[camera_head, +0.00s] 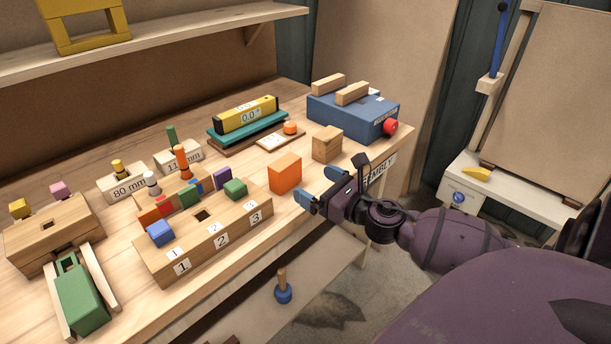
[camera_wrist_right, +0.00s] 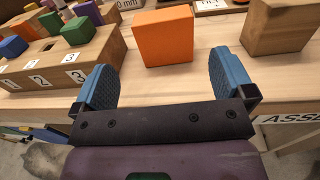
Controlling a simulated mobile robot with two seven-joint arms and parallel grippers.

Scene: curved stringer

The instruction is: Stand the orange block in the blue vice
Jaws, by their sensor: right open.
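The orange block (camera_head: 285,173) stands on the wooden table near its front edge, right of the numbered wooden holder. In the right wrist view the orange block (camera_wrist_right: 164,37) is ahead of my right gripper, between the lines of its two fingers but beyond the tips. My right gripper (camera_head: 316,189) is open and empty, with blue finger pads; in the wrist view its fingers (camera_wrist_right: 160,82) are spread wide. The blue vice (camera_head: 352,112), with two light wooden jaw strips on top and a red knob, stands at the table's back right. My left gripper is not in view.
A wooden block (camera_head: 327,143) stands between the orange block and the vice. The numbered wooden holder (camera_head: 215,232) with several coloured blocks is at left. A yellow gauge (camera_head: 246,115) on a teal base is behind. A shelf (camera_head: 160,37) overhangs the back left.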

